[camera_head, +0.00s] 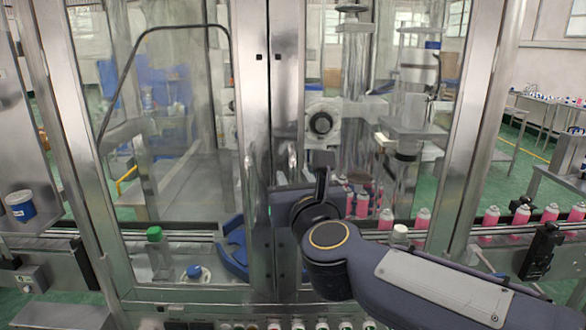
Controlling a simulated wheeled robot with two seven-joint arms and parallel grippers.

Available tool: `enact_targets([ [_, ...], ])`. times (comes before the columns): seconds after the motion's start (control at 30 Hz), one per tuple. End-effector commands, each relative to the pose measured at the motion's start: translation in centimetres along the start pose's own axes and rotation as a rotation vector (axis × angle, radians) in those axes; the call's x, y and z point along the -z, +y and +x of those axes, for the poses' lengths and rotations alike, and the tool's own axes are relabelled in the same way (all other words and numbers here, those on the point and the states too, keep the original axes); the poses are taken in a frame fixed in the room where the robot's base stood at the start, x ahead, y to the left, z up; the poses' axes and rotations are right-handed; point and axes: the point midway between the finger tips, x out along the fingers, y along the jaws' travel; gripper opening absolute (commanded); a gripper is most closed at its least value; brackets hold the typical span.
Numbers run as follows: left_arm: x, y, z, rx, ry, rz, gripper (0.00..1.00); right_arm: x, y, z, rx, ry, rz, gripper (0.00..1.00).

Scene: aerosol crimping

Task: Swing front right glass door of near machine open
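The front right glass door (350,90) of the near machine fills the upper middle and right. Its metal frame (287,95) stands against the frame of the left glass door (190,120), and the door looks closed. My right arm comes in from the lower right and covers the lower part of the door. My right gripper (321,176) is in front of the door's left side, near the middle posts. The arm's wrist hides most of it, so its fingers, and any handle between them, cannot be made out. My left gripper is out of view.
Pink cans (491,217) stand in a row on a conveyor passing the machine. A dark bracket (541,252) sits on the conveyor at right. A blue-and-white tub (21,206) stands at far left.

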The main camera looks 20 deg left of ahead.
Motion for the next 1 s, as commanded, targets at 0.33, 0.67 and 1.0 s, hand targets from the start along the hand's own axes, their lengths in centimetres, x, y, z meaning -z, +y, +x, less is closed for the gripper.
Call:
enact_targets([
  [0.33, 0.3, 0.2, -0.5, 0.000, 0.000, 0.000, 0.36, 0.0, 0.0, 1.9, 0.000, -0.001, -0.002, 0.30],
  [0.67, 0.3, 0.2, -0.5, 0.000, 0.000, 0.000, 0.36, 0.0, 0.0, 1.9, 0.000, -0.001, -0.002, 0.04],
  [1.0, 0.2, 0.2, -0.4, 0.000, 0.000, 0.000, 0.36, 0.0, 0.0, 1.8, -0.002, -0.001, -0.002, 0.00],
])
